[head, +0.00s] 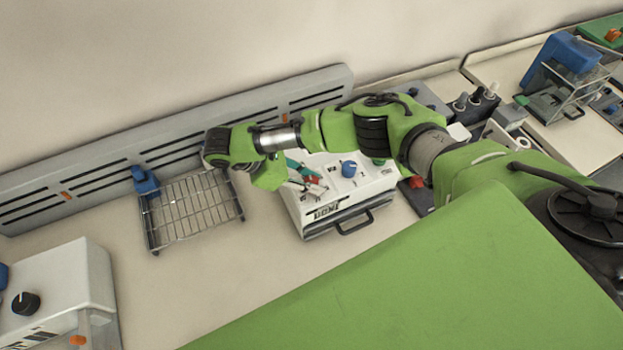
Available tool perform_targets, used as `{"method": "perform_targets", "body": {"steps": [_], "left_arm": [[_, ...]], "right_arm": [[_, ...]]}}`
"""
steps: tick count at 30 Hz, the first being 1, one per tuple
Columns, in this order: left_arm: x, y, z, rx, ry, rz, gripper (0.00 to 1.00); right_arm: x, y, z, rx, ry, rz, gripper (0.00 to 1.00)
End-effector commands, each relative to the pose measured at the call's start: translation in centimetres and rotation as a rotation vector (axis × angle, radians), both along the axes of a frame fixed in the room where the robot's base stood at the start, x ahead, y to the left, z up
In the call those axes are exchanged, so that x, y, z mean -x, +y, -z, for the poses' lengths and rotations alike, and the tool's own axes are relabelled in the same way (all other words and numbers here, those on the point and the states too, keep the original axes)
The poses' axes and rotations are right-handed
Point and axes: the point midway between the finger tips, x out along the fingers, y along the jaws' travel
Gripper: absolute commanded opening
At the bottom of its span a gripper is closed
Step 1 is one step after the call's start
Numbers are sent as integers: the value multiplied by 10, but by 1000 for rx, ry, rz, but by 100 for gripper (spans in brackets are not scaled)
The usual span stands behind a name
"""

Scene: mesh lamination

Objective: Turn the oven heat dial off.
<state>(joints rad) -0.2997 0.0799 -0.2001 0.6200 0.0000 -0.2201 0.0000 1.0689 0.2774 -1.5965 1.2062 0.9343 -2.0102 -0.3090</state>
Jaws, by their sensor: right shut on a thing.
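A white box-shaped unit with a dark front handle, which looks like the oven (318,217), stands on the bench near the middle of the head view. A blue knob (348,168) sits on its top, apart from the gripper. My right arm reaches over from the right and bends back down to the unit. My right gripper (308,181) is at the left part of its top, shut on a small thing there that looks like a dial. Red parts show at the fingertips, and the fingers mostly hide what they hold. My left gripper is not in view.
A wire basket (192,210) and a blue bottle-like object (145,181) stand to the left. A white unit with a black knob (26,303) is at the lower left. A slotted grey rail (110,160) runs behind. Bare bench lies between basket and oven.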

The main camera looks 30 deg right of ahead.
Motion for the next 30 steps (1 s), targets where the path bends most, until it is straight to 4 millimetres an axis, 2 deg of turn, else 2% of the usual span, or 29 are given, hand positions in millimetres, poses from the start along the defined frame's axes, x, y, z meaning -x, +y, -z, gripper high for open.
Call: {"method": "perform_targets", "body": {"steps": [12,29,30], "left_arm": [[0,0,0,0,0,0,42],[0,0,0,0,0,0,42],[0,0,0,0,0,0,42]], "right_arm": [[0,0,1,-1,-1,-203,3],[0,0,1,-1,1,-236,4],[0,0,1,-1,1,-236,27]]}}
